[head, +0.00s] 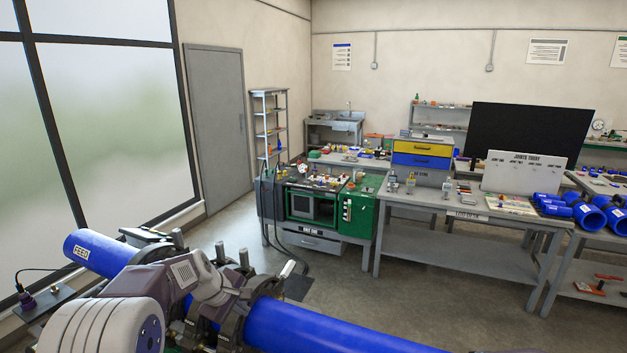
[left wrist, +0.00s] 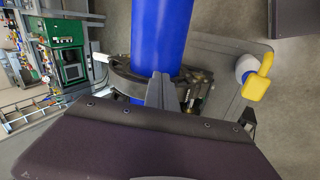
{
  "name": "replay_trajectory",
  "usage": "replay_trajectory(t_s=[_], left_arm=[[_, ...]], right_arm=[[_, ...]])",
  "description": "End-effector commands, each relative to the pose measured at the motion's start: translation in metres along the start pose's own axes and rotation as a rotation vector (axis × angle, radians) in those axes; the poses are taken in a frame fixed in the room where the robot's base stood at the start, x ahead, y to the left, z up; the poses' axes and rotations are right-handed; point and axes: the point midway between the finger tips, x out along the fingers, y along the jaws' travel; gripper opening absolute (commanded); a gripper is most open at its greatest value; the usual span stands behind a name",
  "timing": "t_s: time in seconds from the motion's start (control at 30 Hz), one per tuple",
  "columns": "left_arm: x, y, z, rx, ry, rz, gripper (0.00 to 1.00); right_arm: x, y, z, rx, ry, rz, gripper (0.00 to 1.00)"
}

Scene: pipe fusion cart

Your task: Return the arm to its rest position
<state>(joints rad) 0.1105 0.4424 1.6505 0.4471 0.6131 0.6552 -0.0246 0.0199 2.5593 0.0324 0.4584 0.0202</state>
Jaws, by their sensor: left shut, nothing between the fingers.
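My left arm reaches in from the lower left of the head view. Its left gripper (head: 228,292) is over the clamps of the fusion machine. In the left wrist view the gripper's fingers (left wrist: 161,88) are shut together with nothing between them, in front of a blue pipe (left wrist: 162,35). That pipe runs through a dark clamp ring (left wrist: 125,80). In the head view the blue pipe (head: 330,328) extends to the lower right, and a blue pipe marked FEED (head: 95,250) lies left of the clamps. My arm hides part of the machine. My right gripper is not seen.
A yellow handle (left wrist: 258,82) stands beside the pipe in the left wrist view. Beyond the machine is a green workbench (head: 365,210), then a grey table (head: 455,240) with drawers and blue fittings. Open floor (head: 420,285) lies between.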

Motion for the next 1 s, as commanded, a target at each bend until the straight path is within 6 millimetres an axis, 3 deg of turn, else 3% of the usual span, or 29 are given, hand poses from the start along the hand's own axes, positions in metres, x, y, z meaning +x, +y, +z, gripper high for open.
replay_trajectory(t_s=[0.03,0.17,0.27,0.4,0.5,0.63,0.73,1.0], left_arm=[[0.013,-0.017,0.012,0.024,-0.005,-0.012,0.0],[0.025,-0.061,0.044,0.13,-0.02,-0.067,0.0],[0.034,-0.104,0.069,0.247,-0.037,-0.123,0.0],[0.046,-0.185,0.106,0.483,-0.083,-0.227,0.0],[0.044,-0.246,0.127,0.686,-0.139,-0.309,0.0],[0.034,-0.301,0.142,0.911,-0.232,-0.394,0.0],[0.035,-0.303,0.14,1.03,-0.246,-0.39,0.0],[0.035,-0.302,0.139,1.046,-0.25,-0.387,0.0]], right_arm=[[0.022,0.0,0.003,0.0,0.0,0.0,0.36],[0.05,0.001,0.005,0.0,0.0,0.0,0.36],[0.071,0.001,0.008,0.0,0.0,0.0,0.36],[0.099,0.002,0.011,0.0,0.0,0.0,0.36],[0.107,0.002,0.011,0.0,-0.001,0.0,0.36],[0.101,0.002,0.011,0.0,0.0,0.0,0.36],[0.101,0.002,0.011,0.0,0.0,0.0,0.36],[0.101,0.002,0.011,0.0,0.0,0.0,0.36]])
